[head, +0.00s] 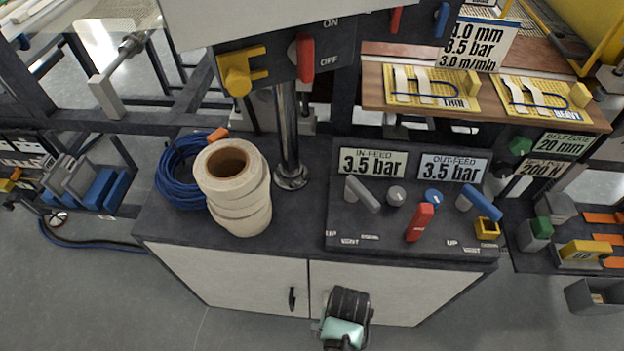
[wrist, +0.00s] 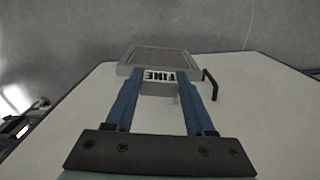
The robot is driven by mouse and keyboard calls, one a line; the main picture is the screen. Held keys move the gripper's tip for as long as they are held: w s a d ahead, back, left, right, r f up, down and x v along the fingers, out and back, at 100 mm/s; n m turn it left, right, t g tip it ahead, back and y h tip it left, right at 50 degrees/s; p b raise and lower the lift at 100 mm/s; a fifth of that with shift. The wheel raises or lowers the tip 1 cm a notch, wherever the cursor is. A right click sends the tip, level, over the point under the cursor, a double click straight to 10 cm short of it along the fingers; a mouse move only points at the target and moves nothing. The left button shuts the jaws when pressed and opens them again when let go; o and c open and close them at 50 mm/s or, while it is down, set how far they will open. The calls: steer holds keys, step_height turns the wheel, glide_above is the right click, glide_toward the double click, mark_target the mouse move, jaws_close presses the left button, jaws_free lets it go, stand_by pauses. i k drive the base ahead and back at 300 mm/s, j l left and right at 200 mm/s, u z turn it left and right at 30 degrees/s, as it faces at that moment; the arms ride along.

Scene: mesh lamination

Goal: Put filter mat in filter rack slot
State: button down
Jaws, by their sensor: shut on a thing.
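In the wrist view the filter mat (wrist: 155,60), a grey framed panel with a textured face and a white FINE label, is held between the blue fingers of my gripper (wrist: 160,92). My gripper is shut on its labelled end. Behind it show the pale cabinet door and its black handle. In the head view the end of my arm (head: 346,312) is in front of the cabinet, low down; the mat and fingertips are hidden there. Grey and blue slabs (head: 88,182) stand on a dark shelf at the left; I cannot tell whether this is the filter rack.
The cabinet (head: 238,275) carries stacked cream rolls (head: 238,190), a coiled blue hose (head: 180,172), a metal post (head: 287,130) and a control panel with levers (head: 345,222). A hose runs on the floor (head: 85,243) at left. Open floor lies left of the cabinet.

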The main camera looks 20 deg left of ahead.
mark_target(114, 194)
steer(key=j+z, duration=0.1)
steer(key=j, duration=0.4)
steer(key=k+j+z, duration=0.1)
steer(key=j, duration=0.35)
steer(key=k+j, duration=0.15)
steer(key=j, duration=0.35)
steer(key=k+j+z, duration=0.15)
steer(key=j, duration=0.3)
steer(key=i, duration=0.05)
